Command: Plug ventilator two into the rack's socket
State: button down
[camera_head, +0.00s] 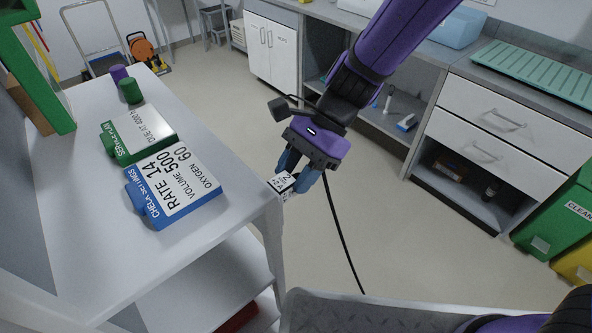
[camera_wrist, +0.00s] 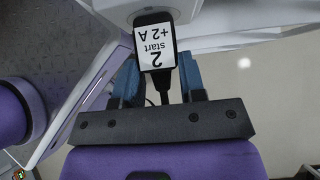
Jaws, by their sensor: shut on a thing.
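My gripper (camera_head: 297,180) is shut on a plug (camera_head: 284,184) with a white label, held in the air just off the right edge of the white table. In the wrist view the plug (camera_wrist: 155,45) is dark, and its label reads "2 start +2 A". The blue fingers (camera_wrist: 160,82) stand on both sides of it. A black cable (camera_head: 340,225) hangs from the gripper toward the floor; it also leaves the plug in the wrist view (camera_wrist: 162,88). I cannot make out a ventilator or a rack socket in either view.
Cabinets with drawers (camera_head: 490,120) stand at right, beside a green bin (camera_head: 560,220). Grey floor (camera_head: 390,220) lies open between.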

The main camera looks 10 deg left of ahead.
jog(key=shift+s, duration=0.1)
jog(key=c, duration=0.6)
grip_release()
jog(key=shift+a, duration=0.1)
jog(key=shift+r, duration=0.1)
jog(key=v, duration=1.1)
jog(key=s+d+r+n+t+h, duration=0.2)
jog(key=s+d+r+t, duration=0.1)
jog(key=d, duration=0.7)
jog(key=s+d+r+n+t+h, duration=0.2)
jog(key=s+d+r+n+t, duration=0.1)
jog(key=d, duration=0.7)
jog(key=s+d+r+n+t+h, duration=0.1)
jog(key=s+d+r+n+t, duration=0.2)
jog(key=d+r+t, duration=0.3)
jog(key=shift+s+d+r+h, duration=0.15)
jog(key=shift+s+d, duration=0.05)
jog(key=shift+d, duration=0.65)
jog(key=shift+s+d+r+h, duration=0.1)
jog(key=shift+s+d, duration=0.15)
jog(key=shift+d, duration=0.6)
jog(key=shift+s+d+r+h, duration=0.15)
jog(key=shift+s+d, duration=0.05)
jog(key=shift+d, duration=0.65)
